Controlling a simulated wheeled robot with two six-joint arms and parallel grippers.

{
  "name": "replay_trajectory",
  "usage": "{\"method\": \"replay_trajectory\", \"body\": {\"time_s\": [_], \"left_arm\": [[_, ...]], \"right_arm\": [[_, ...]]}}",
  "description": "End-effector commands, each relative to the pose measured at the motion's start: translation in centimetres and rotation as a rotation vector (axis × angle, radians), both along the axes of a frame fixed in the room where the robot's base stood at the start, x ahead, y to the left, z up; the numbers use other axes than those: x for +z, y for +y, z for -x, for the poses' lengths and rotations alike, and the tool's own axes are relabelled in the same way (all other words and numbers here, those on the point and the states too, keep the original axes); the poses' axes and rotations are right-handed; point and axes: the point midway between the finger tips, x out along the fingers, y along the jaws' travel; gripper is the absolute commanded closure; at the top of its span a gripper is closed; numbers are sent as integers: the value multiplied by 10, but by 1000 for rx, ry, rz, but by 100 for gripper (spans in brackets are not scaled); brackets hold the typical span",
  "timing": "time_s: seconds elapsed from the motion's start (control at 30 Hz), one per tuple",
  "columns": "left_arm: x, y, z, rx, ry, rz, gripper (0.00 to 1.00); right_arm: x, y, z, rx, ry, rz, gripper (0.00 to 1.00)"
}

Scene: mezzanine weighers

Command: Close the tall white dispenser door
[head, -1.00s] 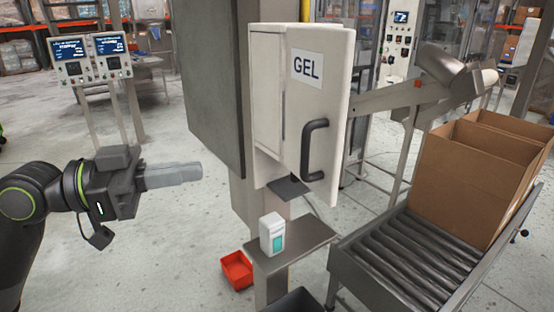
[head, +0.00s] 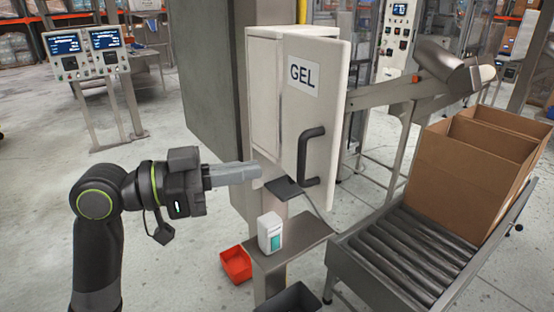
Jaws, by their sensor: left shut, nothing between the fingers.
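The tall white dispenser (head: 263,95) is fixed to a post in the middle of the head view. Its white door (head: 318,110) carries a "GEL" label and a dark D-shaped handle (head: 304,157). The door stands ajar, angled out from the cabinet, with its handle side toward me. My left gripper (head: 258,172) is shut and empty. In the picture its fingertips are at the lower left edge of the dispenser, left of the handle. I cannot tell whether they touch it. My right gripper is not in view.
A small shelf (head: 300,238) below the dispenser holds a white bottle (head: 270,233). A roller conveyor (head: 385,255) with cardboard boxes (head: 460,180) stands at the right. Open floor lies at the left.

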Motion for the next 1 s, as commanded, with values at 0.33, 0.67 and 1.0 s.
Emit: {"method": "replay_trajectory", "body": {"time_s": [0.33, 0.67, 1.0], "left_arm": [[2, -35, -9, -3, 3, 3, 100], [1, -51, -15, -1, 1, 0, 100], [0, -52, -15, 0, 0, -1, 100]], "right_arm": [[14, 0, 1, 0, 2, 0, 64], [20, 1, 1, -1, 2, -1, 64], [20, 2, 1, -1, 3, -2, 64]]}}
